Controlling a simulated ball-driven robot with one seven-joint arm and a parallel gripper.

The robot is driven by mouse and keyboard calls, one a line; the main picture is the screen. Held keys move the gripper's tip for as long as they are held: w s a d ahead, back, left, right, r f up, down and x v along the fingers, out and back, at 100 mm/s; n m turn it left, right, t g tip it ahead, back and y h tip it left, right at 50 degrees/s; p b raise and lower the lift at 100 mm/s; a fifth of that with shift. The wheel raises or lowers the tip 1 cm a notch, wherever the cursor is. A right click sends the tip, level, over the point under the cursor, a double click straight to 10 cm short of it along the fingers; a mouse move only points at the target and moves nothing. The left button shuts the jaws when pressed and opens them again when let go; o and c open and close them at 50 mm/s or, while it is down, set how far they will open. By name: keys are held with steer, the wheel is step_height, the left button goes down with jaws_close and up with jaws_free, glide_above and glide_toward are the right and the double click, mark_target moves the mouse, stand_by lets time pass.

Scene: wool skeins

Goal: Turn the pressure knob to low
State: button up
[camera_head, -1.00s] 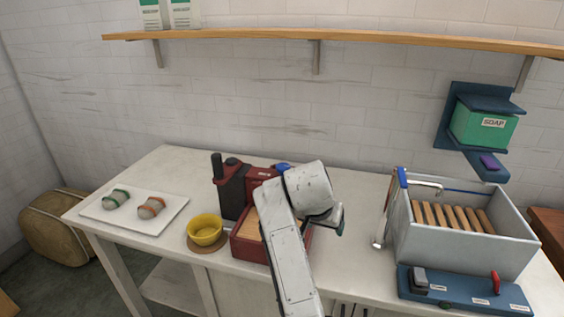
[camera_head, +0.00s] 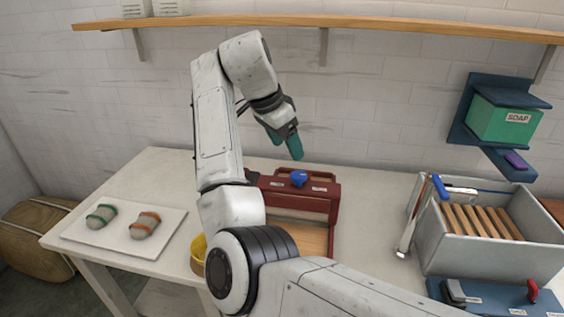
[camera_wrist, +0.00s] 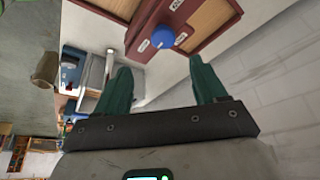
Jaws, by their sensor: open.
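A blue knob (camera_head: 299,178) sits on the top of a dark red wooden press (camera_head: 336,206), between two small pale labels that are too small to read. In the wrist view the blue knob (camera_wrist: 163,37) shows beyond the fingertips, left of their middle, with a label on either side. My gripper (camera_head: 295,150) is above the knob in the head view, apart from it and pointing down. Its two green fingers (camera_wrist: 163,72) are spread with nothing between them. My arm hides the left part of the press.
A white board (camera_head: 120,232) with two banded skeins lies at the left. A yellow bowl (camera_head: 197,250) is partly behind my arm. A grey basin (camera_head: 480,240) with wooden slats and a blue panel (camera_head: 480,290) stand at the right. A shelf (camera_head: 400,30) runs above.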

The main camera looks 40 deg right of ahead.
mark_target(298, 174)
steer(key=x, duration=1)
steer(key=shift+w+d+f+p, duration=0.1)
steer(key=shift+w+f+p, duration=0.25)
steer(key=c, duration=1)
